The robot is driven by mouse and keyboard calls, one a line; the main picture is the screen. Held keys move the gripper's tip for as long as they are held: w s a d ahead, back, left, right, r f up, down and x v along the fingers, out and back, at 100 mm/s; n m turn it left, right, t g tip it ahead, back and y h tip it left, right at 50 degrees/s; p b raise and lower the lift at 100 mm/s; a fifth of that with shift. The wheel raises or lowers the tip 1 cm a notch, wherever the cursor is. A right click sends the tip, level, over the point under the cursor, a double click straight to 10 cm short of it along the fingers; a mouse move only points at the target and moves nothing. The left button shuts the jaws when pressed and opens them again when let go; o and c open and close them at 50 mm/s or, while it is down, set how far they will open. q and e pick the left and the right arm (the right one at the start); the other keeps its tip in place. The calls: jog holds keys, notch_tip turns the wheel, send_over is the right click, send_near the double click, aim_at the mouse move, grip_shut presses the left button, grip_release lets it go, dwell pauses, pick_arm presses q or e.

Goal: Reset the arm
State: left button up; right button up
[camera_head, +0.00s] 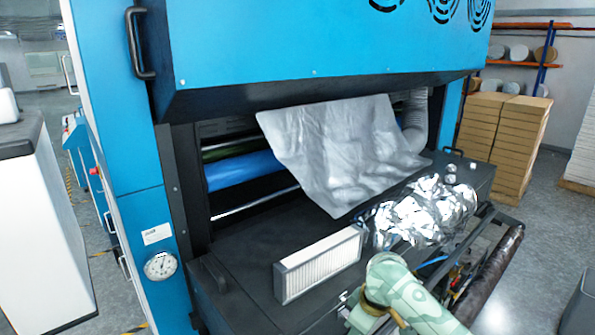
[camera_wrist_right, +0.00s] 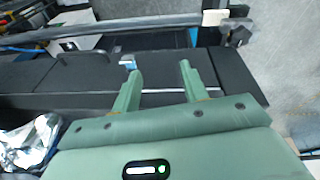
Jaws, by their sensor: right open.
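My right arm (camera_head: 405,290) comes in at the bottom of the head view, with its pale green links in front of the machine's black bed. In the right wrist view my right gripper (camera_wrist_right: 160,78) is open, its two green fingers apart with nothing held between them. The fingers point towards a black surface and a grey bar. My left gripper is in neither view.
A blue laminating machine (camera_head: 300,45) fills the head view. A white pleated filter (camera_head: 320,265), crumpled foil (camera_head: 425,210) and a draped silver sheet (camera_head: 345,150) are on its black bed (camera_head: 250,255). Brown boxes (camera_head: 515,140) stand behind on the right.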

jog(key=s+f+t, duration=0.3)
jog(key=s+f, duration=0.2)
jog(key=s, duration=0.7)
jog(key=s+d+r+m+t+h, duration=0.1)
jog(key=s+d+r+h, duration=0.2)
jog(key=s+d, duration=0.4)
jog(key=s+d+r+m+t+h, duration=0.1)
jog(key=s+d+r+h, duration=0.2)
jog(key=s+d, duration=0.35)
jog(key=s+a+f+g+y+b, duration=0.2)
jog(key=f+b, duration=0.6)
jog(key=f, duration=1.4)
jog(key=s+a+f+g+y+b, duration=0.1)
jog(key=s+a+f+b, duration=0.15)
jog(key=f+b, duration=1.3)
jog(key=s+f+m+g+b, duration=0.1)
jog(key=s+f, duration=0.5)
jog(key=f, duration=0.6)
jog(key=s+f+m+g+y+b, duration=0.1)
jog(key=s+f+b, duration=0.2)
jog(key=s+f, duration=0.4)
jog(key=s+f+m+g+b, duration=0.1)
jog(key=s+f+b, duration=0.2)
jog(key=f, duration=1.4)
jog(key=s, duration=0.4)
jog(key=shift+m+y, duration=0.3)
jog(key=shift+y, duration=0.1)
jog(key=shift+f+g, duration=0.1)
jog(key=shift+g, duration=0.2)
